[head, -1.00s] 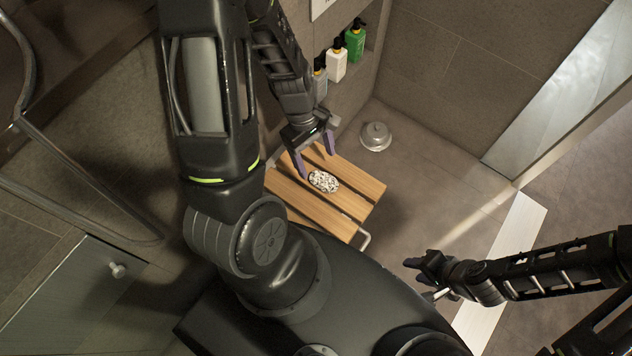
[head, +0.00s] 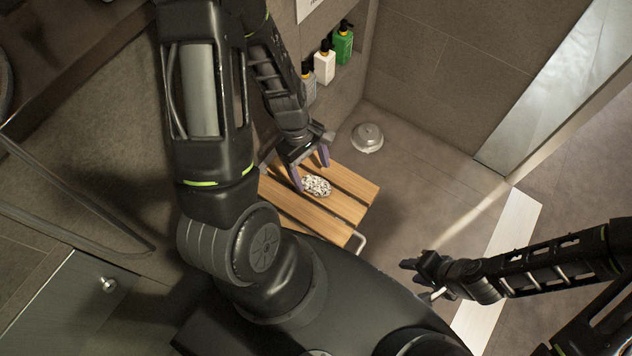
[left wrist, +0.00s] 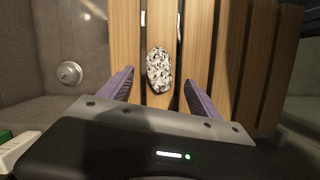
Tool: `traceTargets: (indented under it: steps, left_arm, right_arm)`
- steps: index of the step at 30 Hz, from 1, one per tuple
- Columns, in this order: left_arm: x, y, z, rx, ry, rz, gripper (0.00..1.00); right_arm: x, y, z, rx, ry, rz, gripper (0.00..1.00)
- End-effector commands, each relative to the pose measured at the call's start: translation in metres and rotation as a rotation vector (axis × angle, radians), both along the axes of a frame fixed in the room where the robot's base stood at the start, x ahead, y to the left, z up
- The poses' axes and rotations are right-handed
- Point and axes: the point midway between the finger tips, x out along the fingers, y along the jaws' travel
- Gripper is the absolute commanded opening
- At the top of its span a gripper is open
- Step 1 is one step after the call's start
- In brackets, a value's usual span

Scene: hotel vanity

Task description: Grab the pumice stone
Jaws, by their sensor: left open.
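The pumice stone (head: 317,186) is a speckled white and black oval lying on the slatted wooden seat (head: 352,184). It also shows in the left wrist view (left wrist: 160,70), on a slat just beyond the fingertips and lined up between them. My left gripper (head: 311,172) is open, with its purple fingers pointing down over the seat close to the stone. The left wrist view shows its fingers (left wrist: 158,78) apart with nothing between their pads. My right gripper (head: 409,265) is away to the right, over the floor; its finger gap is too small to make out.
Several pump bottles, one of them green (head: 343,43), stand in a wall niche behind my left arm. A round metal fixture (head: 367,138) sits on the floor beyond the seat. A glass panel (head: 545,85) stands at the upper right. The floor right of the seat is clear.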

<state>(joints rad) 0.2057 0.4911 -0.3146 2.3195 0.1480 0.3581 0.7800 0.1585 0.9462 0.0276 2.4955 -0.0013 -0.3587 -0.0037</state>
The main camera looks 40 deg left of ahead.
Motion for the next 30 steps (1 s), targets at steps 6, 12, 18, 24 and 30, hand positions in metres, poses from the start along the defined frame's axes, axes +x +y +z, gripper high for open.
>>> traceTargets:
  steps: [6,12,18,24,30]
  left_arm:
    - [-0.001,-0.009,-0.034,0.000,0.003,0.000,0.73]
    - [-0.001,-0.011,-0.040,0.001,-0.001,0.000,0.73]
    - [-0.001,-0.011,-0.040,0.001,0.000,0.000,0.73]
    - [-0.001,-0.011,-0.040,0.001,0.000,0.000,0.73]
    - [-0.001,-0.011,-0.040,0.001,0.000,0.000,0.65]
  right_arm:
    - [0.000,0.000,-0.012,0.000,0.000,0.000,0.36]
    - [0.000,0.000,-0.013,0.000,0.000,0.000,0.36]
    - [0.000,0.000,-0.012,0.000,0.000,0.000,0.36]
    - [0.000,0.000,-0.012,0.000,0.000,0.000,0.36]
    - [0.000,0.000,-0.012,0.000,0.000,0.000,0.36]
